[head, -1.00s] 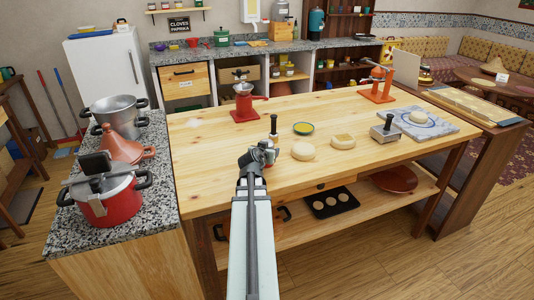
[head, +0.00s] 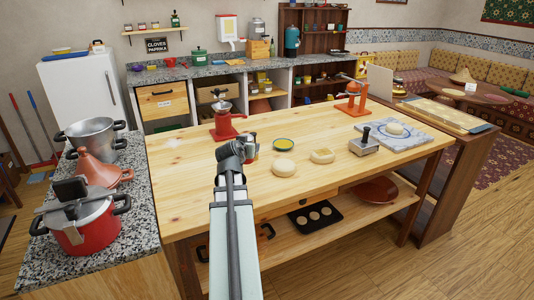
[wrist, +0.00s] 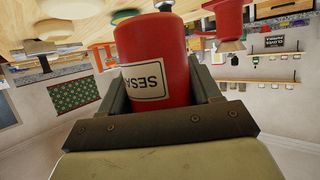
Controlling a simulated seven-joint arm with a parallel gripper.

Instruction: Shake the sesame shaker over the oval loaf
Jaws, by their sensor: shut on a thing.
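My gripper (head: 248,150) is shut on the red sesame shaker (wrist: 155,65). In the head view my arm and gripper mostly hide the shaker. A smooth pale loaf (head: 284,167) lies on the table just right of the gripper. I cannot tell surely which is the oval loaf.
A yellow-green dish (head: 283,144) sits behind the loaves. A red mill (head: 226,124) stands behind my gripper. A metal press (head: 364,143) and a patterned board (head: 410,137) with dough are to the right. Pots (head: 86,222) stand on the left counter. The front tabletop is clear.

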